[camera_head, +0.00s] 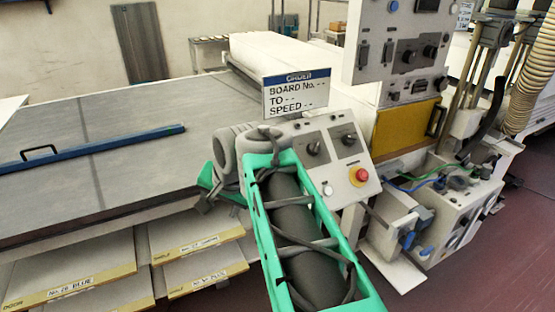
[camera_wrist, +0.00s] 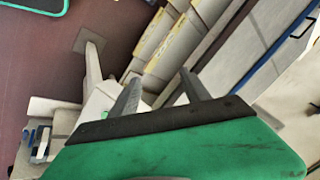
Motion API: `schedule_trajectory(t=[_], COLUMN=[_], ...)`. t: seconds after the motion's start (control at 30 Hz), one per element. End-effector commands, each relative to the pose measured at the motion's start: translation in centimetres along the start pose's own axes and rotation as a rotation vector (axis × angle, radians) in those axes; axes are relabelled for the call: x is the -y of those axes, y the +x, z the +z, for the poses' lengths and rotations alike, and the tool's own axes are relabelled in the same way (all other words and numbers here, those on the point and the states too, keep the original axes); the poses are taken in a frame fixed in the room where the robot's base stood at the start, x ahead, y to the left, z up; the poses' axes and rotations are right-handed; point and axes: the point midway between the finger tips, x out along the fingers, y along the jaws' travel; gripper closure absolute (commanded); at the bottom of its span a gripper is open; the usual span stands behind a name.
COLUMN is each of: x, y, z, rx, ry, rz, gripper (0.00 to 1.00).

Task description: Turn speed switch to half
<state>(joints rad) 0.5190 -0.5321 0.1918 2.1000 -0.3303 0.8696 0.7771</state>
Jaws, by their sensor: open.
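The slanted control panel (camera_head: 335,165) shows in the head view just right of my arm. It carries two dark rotary knobs, a left knob (camera_head: 313,147) and a right knob (camera_head: 348,140). Their labels are too small to read, so I cannot tell which is the speed switch or its setting. My gripper (camera_wrist: 160,90) is open and empty in the wrist view, its two grey fingers apart. In the head view my gripper (camera_head: 206,184) is mostly hidden behind my arm, left of the panel. The order sign (camera_head: 295,93) above the panel shows dashes after board number, "TO" and "SPEED".
A red emergency button (camera_head: 360,175) and a white button (camera_head: 327,190) sit low on the panel. A grey table (camera_head: 100,150) with a blue bar (camera_head: 110,145) is at left, above labelled boards (camera_head: 200,270). A machine (camera_head: 455,215) with hoses and cables stands at right.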

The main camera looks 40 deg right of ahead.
Motion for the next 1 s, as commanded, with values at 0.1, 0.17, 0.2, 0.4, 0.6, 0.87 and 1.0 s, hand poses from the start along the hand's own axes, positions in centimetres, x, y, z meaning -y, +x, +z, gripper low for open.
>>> schedule_trajectory(t=[0.1, 0.17, 0.2, 0.4, 0.6, 0.87, 1.0], x=[-3.7, -5.4, -6.3, -8.2, -7.9, -7.8, -7.8], y=[-2.9, -4.5, -5.5, -6.9, -3.4, -0.1, 0.0], z=[-8.9, -11.9, -13.4, -16.1, -16.9, -17.8, -17.9], rx=[-0.122, -0.168, -0.191, -0.23, -0.226, -0.23, -0.231], ry=[0.46, 0.633, 0.723, 0.904, 0.902, 0.9, 0.899], rz=[-0.05, -0.08, -0.097, -0.137, -0.137, -0.136, -0.137], gripper=[0.45, 0.45, 0.45, 0.45, 0.45, 0.45, 0.45])
